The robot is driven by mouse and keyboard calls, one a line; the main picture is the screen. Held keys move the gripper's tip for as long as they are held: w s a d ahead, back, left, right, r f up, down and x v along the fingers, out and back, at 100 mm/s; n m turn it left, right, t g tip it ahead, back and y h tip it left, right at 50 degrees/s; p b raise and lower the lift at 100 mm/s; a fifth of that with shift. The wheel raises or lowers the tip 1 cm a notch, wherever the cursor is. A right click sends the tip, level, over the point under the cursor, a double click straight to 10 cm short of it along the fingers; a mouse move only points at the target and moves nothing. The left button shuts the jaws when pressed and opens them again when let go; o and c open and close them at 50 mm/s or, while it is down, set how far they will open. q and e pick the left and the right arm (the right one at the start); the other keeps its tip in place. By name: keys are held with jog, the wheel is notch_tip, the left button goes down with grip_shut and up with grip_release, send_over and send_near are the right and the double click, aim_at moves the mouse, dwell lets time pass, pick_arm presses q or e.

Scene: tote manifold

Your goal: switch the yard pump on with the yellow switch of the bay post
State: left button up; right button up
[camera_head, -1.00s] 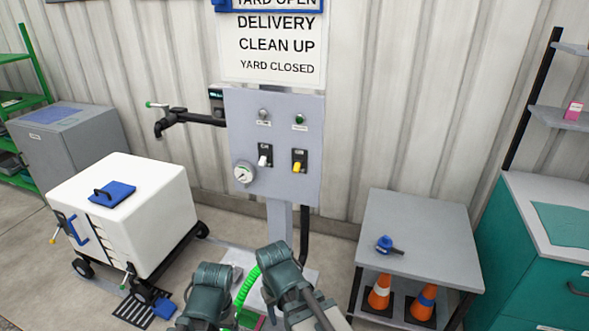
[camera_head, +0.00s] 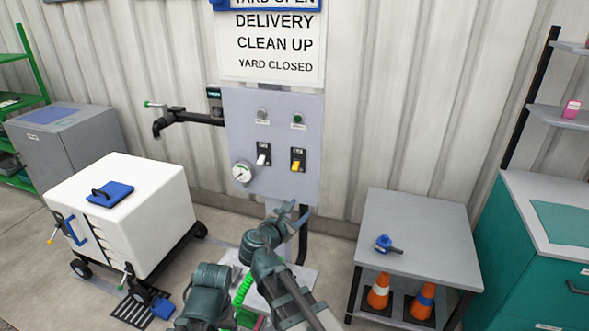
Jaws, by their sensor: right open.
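The bay post's grey panel (camera_head: 222,150) stands in front of the wall. Its yellow switch (camera_head: 297,165) is at the lower right of the panel, beside a white switch (camera_head: 262,158). A green lamp (camera_head: 298,119) sits above the yellow switch and a grey lamp (camera_head: 262,115) above the white one. My right gripper (camera_head: 293,212) is raised just below the panel, under the yellow switch and apart from it. Its jaws are open and look empty. My left arm shows at the bottom, but its gripper's jaws do not show.
A gauge (camera_head: 242,173) is at the panel's lower left, and a tap (camera_head: 165,121) juts out left. A white tote (camera_head: 160,197) on wheels stands left. A grey table (camera_head: 408,220) with a blue object (camera_head: 385,243) is right, with cones below.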

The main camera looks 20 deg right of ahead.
aim_at(294, 169)
jog(key=w+a+r+n+t, duration=0.3)
jog(key=a+r+n+t, duration=0.15)
jog(key=n, duration=0.25)
jog(key=shift+g, duration=0.35)
jog(key=x, duration=1.3)
jog(key=shift+w+d+r, duration=0.1)
jog(key=shift+w+r, duration=0.05)
jog(key=shift+r, duration=0.15)
grip_shut()
